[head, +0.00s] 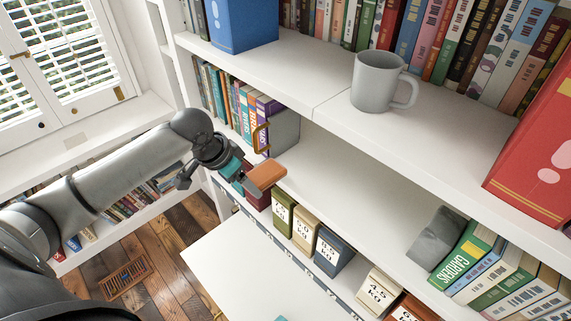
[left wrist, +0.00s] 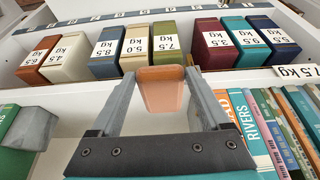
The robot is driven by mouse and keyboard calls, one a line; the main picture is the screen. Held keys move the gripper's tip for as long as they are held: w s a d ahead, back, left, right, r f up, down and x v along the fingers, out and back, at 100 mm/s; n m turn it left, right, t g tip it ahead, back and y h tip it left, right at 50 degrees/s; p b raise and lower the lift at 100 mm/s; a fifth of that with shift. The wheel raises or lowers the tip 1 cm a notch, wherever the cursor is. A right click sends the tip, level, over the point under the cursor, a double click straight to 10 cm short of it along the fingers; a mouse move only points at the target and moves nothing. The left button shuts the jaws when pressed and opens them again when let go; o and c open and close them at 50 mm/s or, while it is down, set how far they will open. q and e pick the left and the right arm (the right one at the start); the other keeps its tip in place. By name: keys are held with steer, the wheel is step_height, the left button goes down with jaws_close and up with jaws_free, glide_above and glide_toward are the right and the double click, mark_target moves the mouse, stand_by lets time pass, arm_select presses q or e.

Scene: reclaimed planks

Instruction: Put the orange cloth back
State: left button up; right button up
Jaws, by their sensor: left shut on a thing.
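The orange cloth (head: 266,174) looks like a small folded block in the head view. My left gripper (head: 246,180) is shut on it, in the air just in front of the lower shelf, above a dark red box (head: 258,199). In the left wrist view the cloth (left wrist: 163,88) sits between the two grey fingertips (left wrist: 163,75), with labelled boxes behind it. My right gripper is in neither view.
A row of kg-labelled boxes, including a green one (head: 283,211) and a blue one (head: 332,250), stands below the lower shelf. That shelf (head: 345,185) is bare between a grey block (head: 434,238) and books (head: 243,108) at left. A grey mug (head: 378,82) stands above.

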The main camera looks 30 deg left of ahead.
arm_select(q)
steer(key=w+d, duration=0.1)
steer(key=w, duration=0.3)
steer(key=w+d, duration=0.1)
steer(key=w, duration=0.3)
steer(key=w+d, duration=0.2)
steer(key=w, duration=0.2)
steer(key=shift+d, duration=0.1)
steer(key=shift+f+p, duration=0.3)
steer(key=shift+f, duration=1.45)
steer(key=shift+f, duration=0.1)
steer(key=o, duration=1.3)
steer(key=p+v, duration=0.1)
steer(key=v, duration=1.1)
